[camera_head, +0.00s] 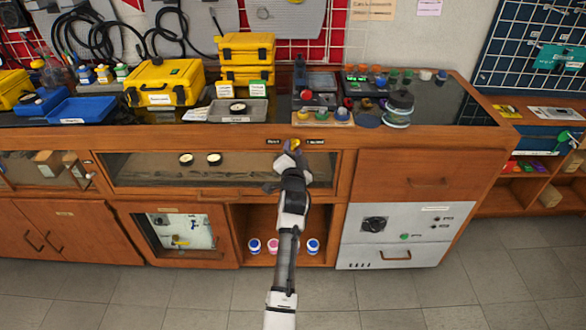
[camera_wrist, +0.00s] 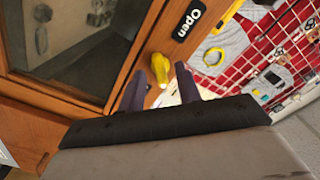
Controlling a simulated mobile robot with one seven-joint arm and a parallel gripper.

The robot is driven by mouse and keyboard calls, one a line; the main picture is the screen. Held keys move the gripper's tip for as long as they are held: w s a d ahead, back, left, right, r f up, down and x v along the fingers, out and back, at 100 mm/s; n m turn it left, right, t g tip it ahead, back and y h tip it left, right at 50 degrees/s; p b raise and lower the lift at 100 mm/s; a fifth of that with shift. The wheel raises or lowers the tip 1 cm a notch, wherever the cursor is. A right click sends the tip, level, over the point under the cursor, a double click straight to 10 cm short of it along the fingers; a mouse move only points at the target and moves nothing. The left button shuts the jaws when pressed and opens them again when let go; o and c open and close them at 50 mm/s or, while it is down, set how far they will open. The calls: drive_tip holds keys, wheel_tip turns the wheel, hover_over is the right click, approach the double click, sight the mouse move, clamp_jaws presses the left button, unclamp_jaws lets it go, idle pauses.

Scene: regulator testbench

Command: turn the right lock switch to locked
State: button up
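The yellow lock switch (camera_wrist: 160,68) is a small knob on the wooden cabinet front, beside a glass-fronted compartment (camera_wrist: 75,45). In the head view the switch (camera_head: 295,144) shows as a yellow spot just beyond my gripper (camera_head: 292,156), between two small dark labels. In the wrist view my gripper (camera_wrist: 161,84) has its two dark fingers apart, with the switch showing between and just past their tips. I cannot tell whether either finger touches it. The gripper holds nothing.
The counter above carries yellow cases (camera_head: 165,83), a grey tray (camera_head: 238,110), a glass jar (camera_head: 398,107) and coloured knobs. Open floor lies in front.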

drive_tip(key=s+b, duration=0.2)
drive_tip(key=s, duration=1)
drive_tip(key=shift+s, duration=0.25)
